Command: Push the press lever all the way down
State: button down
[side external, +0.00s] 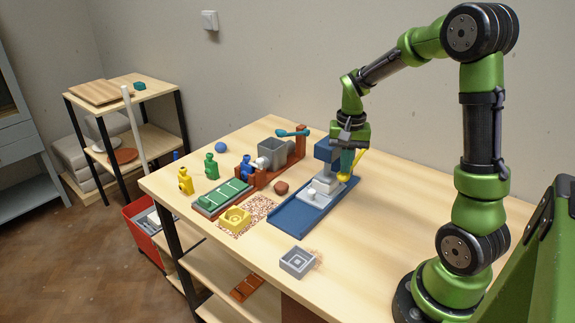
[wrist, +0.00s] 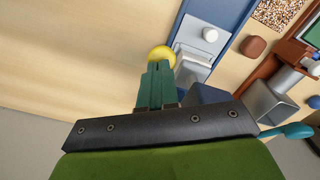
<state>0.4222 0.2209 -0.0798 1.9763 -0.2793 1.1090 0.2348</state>
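The blue press (side external: 328,150) stands on a long blue base (side external: 296,222) with a light grey block on it. Its yellow lever (side external: 357,158) is at the press's right side and slopes down to a rounded yellow end (side external: 343,177). That yellow end also shows in the wrist view (wrist: 161,54), just beyond my fingertips. My gripper (side external: 347,168) points down beside the press head, close to the lever. In the wrist view its teal fingers (wrist: 157,72) lie side by side, shut with nothing visible between them. Whether they touch the lever is unclear.
Left of the press is a red-brown device with a teal handle (side external: 292,132) and a grey hopper (side external: 268,151). A brown lump (side external: 281,188), a yellow mould (side external: 235,219) and a grey mould (side external: 297,262) lie nearby. The table right of the press is clear.

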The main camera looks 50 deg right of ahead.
notch_tip(320, 180, up, 10)
dwell(1.1)
dwell(0.4)
jog(key=shift+r, duration=2.55)
jog(key=s+a+f+n+t+y, duration=0.1)
jog(key=s+a+n+t, duration=0.2)
jog(key=a, duration=0.7)
jog(key=s+a+f+n+t+y, duration=0.1)
jog(key=s+a+n+t, duration=0.3)
jog(key=a, duration=0.6)
jog(key=shift+s+a+f+n, duration=0.25)
jog(key=shift+s+f+n, duration=0.25)
jog(key=shift+s, duration=0.15)
